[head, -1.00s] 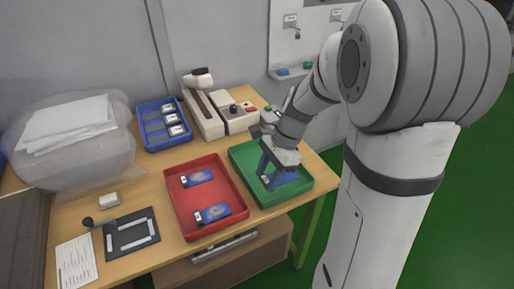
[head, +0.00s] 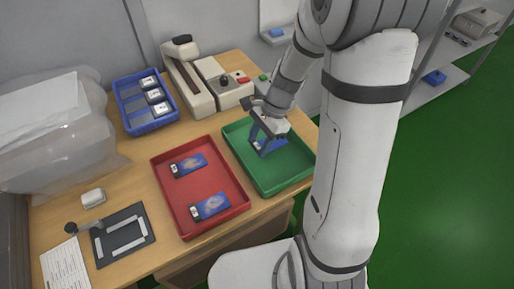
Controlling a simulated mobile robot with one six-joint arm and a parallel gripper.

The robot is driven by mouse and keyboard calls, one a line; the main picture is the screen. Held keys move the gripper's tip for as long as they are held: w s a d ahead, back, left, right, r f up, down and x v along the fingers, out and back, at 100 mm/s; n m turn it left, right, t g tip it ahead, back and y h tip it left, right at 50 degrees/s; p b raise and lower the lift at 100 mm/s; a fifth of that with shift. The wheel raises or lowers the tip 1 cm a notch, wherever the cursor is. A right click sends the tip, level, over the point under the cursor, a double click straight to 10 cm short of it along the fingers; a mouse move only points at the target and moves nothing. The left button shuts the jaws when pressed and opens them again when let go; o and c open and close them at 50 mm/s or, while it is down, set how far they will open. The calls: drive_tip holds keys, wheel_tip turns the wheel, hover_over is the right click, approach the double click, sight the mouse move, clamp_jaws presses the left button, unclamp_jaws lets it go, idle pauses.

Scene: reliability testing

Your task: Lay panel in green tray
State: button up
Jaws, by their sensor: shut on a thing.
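My gripper (head: 262,141) is over the back half of the green tray (head: 282,185), pointing down. It is shut on a blue panel (head: 273,147), which is partly hidden by the fingers. I cannot tell whether the panel touches the tray floor. The front part of the green tray is bare. Two more blue panels lie in the red tray (head: 213,178) to the left: one towards the back (head: 189,164) and one towards the front (head: 212,206).
A blue bin (head: 130,119) with several white-labelled items stands at the back left. A beige press (head: 187,83) and a control box (head: 222,88) stand behind the trays. A dark fixture plate (head: 124,238), a paper sheet (head: 66,268) and a clear plastic bag (head: 60,135) are at left.

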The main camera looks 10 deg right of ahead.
sight(260, 147)
drive_tip(key=shift+f, duration=1.55)
drive_tip(key=o, duration=1)
drive_tip(key=shift+f, duration=0.1)
drive_tip(key=shift+c, duration=0.2)
